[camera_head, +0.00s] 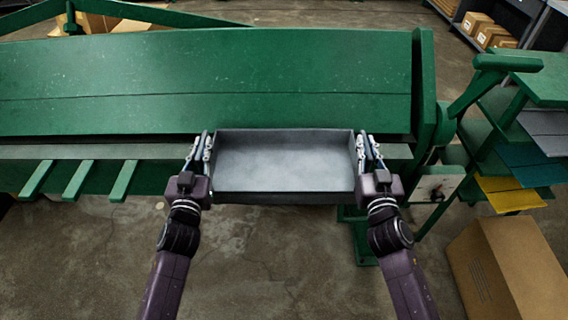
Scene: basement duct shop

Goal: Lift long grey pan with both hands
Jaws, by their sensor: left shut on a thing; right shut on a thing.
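The long grey pan (284,171) is a shallow open rectangular tray, empty inside, in the middle of the head view. It looks level, in front of the green machine. My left gripper (203,146) is shut on the pan's left end wall. My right gripper (364,146) is shut on its right end wall. The pan covers part of the machine's front ledge. I cannot tell whether its underside touches the ledge or is clear of it.
The large green sheet-metal machine (230,80) spans the back. Green bars (80,180) stick out at its front left. A rack with coloured sheets (510,190) stands at the right, above a cardboard box (507,270). The concrete floor (280,270) between my arms is clear.

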